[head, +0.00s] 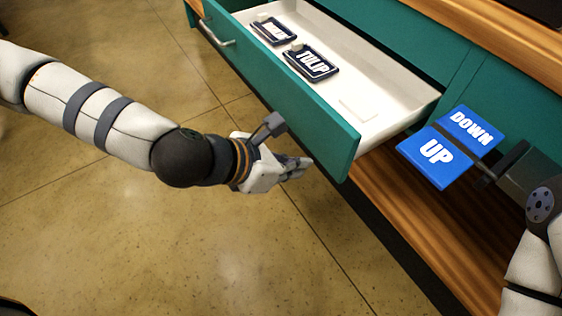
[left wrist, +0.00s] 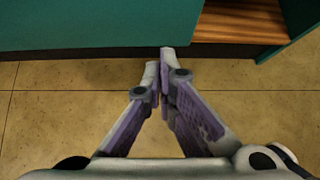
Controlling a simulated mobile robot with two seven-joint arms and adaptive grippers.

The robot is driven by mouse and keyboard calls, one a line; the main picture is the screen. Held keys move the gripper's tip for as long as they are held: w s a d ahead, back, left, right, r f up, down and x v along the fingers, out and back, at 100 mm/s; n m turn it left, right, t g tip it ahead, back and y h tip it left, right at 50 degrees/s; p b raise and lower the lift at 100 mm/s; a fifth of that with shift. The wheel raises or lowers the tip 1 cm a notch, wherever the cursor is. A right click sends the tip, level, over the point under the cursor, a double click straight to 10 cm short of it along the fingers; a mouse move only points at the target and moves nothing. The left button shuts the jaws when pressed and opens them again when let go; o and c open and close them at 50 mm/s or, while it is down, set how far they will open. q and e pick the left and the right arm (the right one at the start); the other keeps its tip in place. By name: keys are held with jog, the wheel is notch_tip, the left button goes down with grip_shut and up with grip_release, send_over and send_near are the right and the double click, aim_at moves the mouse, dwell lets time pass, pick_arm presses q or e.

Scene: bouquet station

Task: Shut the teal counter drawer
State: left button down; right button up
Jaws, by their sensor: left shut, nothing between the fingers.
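The teal counter drawer (head: 279,92) is pulled well out of the teal counter in the head view. Its white inside shows, and a metal handle (head: 216,34) sits on its front toward the upper left. My left gripper (head: 305,165) is shut and empty, just outside the drawer front near its right end. In the left wrist view its closed fingertips (left wrist: 164,58) point at the lower edge of the teal drawer front (left wrist: 95,22). I cannot tell whether they touch it.
Inside the drawer lie a dark label plate (head: 273,31), a TULIP plate (head: 311,64) and a pale blank piece (head: 360,106). Blue UP (head: 433,170) and DOWN (head: 470,128) panels are right of the drawer. A wooden shelf (head: 420,215) runs below. The tiled floor (head: 215,255) is clear.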

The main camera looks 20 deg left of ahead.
pick_arm(q)
jog(key=w+d, duration=0.2)
jog(key=w, duration=0.1)
jog(key=shift+d+f, duration=0.1)
jog(key=shift+d, duration=0.1)
jog(key=shift+w+d, duration=0.2)
jog(key=shift+w, duration=0.1)
pick_arm(e)
jog(key=shift+w, duration=0.1)
